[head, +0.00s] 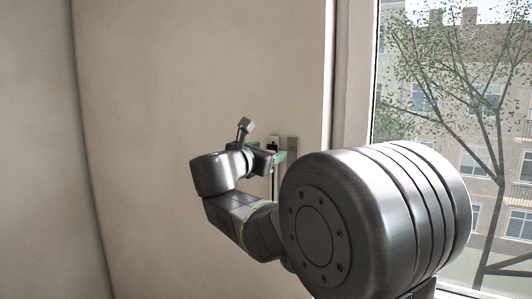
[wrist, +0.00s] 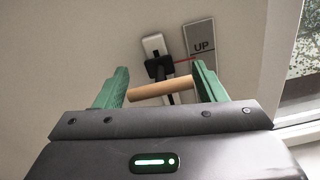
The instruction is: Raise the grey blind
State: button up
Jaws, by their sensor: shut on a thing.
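My gripper (head: 279,158) is at a wall control beside the window, partly hidden by my own arm in the head view. In the wrist view its green fingers (wrist: 160,76) are shut on the wooden bar handle (wrist: 160,88), one at each end. The handle joins a black slider (wrist: 160,67) on a white upright track (wrist: 153,45). A grey plate (wrist: 200,48) marked "UP", with a red line across it, is beside the track on the right. The plate also shows in the head view (head: 292,143). The grey blind is not visible in either view.
The window (head: 410,100) is at the right, with a tree and buildings outside. Its pale frame (head: 352,70) stands just right of the control. Plain beige wall (head: 170,70) is bare to the left and above.

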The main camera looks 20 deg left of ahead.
jog(key=o, duration=1.1)
jog(key=shift+r, duration=0.35)
jog(key=shift+o, duration=1.4)
jog(key=shift+f, duration=0.1)
jog(key=shift+s+a+f, duration=0.1)
jog(key=shift+s+f, duration=0.05)
jog(key=shift+s, duration=0.45)
jog(key=s+b, duration=0.3)
jog(key=s, duration=0.9)
jog(key=shift+s+a, duration=0.35)
jog(key=shift+a, duration=0.1)
jog(key=shift+w, duration=0.1)
